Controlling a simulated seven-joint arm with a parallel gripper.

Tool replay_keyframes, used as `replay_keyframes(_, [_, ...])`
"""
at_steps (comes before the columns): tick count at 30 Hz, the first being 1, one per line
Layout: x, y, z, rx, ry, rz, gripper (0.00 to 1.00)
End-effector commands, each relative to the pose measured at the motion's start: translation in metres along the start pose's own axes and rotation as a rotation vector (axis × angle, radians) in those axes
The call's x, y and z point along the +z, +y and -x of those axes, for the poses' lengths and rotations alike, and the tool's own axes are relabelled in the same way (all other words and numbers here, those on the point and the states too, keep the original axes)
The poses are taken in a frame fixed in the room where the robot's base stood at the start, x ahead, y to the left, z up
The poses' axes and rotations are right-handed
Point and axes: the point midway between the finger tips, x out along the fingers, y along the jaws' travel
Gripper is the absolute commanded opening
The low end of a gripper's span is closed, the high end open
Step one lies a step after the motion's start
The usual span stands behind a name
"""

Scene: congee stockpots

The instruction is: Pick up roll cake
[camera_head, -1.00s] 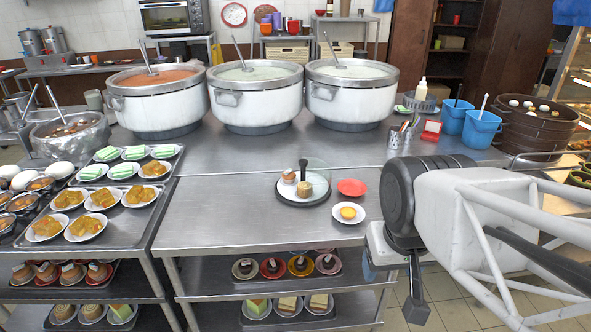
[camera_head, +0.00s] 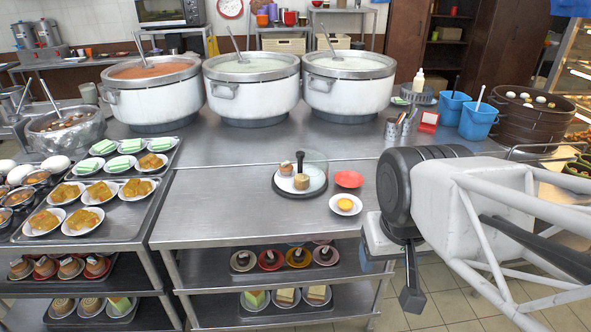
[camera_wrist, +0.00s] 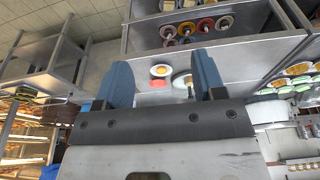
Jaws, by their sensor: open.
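A beige roll-shaped cake (camera_head: 302,183), which looks like the roll cake, sits on a dark round tray (camera_head: 310,194) with a pale inside, on the middle steel table. A small brown-topped cake (camera_head: 286,168) is beside it. A clear dome with a dark knob stands tilted on the tray, overlapping the cake. My gripper (camera_head: 412,290) hangs low at the right, off the table's right edge and well apart from the tray. In the wrist view my gripper (camera_wrist: 163,72) has its two blue fingers wide apart with nothing between them. I cannot make out the cake there.
A red plate (camera_head: 348,179) and a tart on a white plate (camera_head: 345,204) lie right of the tray. Three big pots stand behind. Loaded trays fill the left table. Shelves below hold plated cakes. The middle table's front left is clear.

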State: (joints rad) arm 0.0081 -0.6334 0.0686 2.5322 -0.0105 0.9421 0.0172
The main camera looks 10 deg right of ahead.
Motion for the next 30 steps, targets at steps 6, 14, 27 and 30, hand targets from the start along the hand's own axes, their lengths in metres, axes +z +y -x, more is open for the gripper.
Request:
replay_keyframes(6, [0.000, 0.000, 0.000, 0.000, 0.000, 0.000, 0.69])
replay_keyframes(14, [-0.003, 0.000, 0.000, -0.002, -0.001, 0.004, 0.69])
replay_keyframes(27, [-0.074, -0.010, -0.004, -0.056, -0.009, 0.128, 0.69])
replay_keyframes(30, [-0.101, -0.013, -0.008, -0.076, -0.009, 0.174, 0.69])
